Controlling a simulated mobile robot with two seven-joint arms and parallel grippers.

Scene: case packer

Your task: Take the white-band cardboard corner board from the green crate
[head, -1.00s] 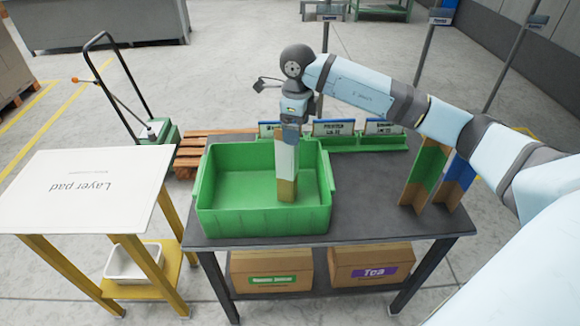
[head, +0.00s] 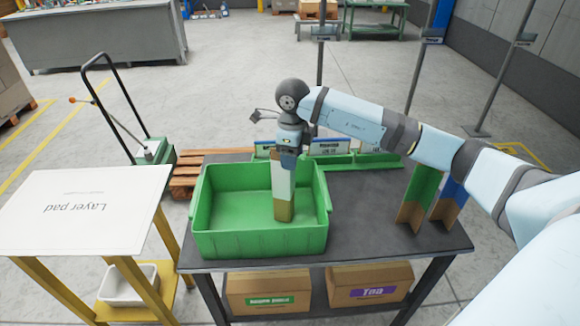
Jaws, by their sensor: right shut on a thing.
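The white-band cardboard corner board (head: 283,193) stands upright in the green crate (head: 262,242), brown at its lower end with a white band above. My right gripper (head: 288,160) is shut on its upper end from above. The board's lower end shows inside the crate, in front of its far wall; I cannot tell whether it touches the crate floor. The green crate sits on the left part of the dark table. My left gripper is not in view.
A green-band corner board (head: 418,197) and a blue-band one (head: 449,201) stand on the table (head: 370,230) at right. Green bins with labels (head: 330,147) line the back. A layer-pad table (head: 75,212) stands at left. The table between crate and boards is clear.

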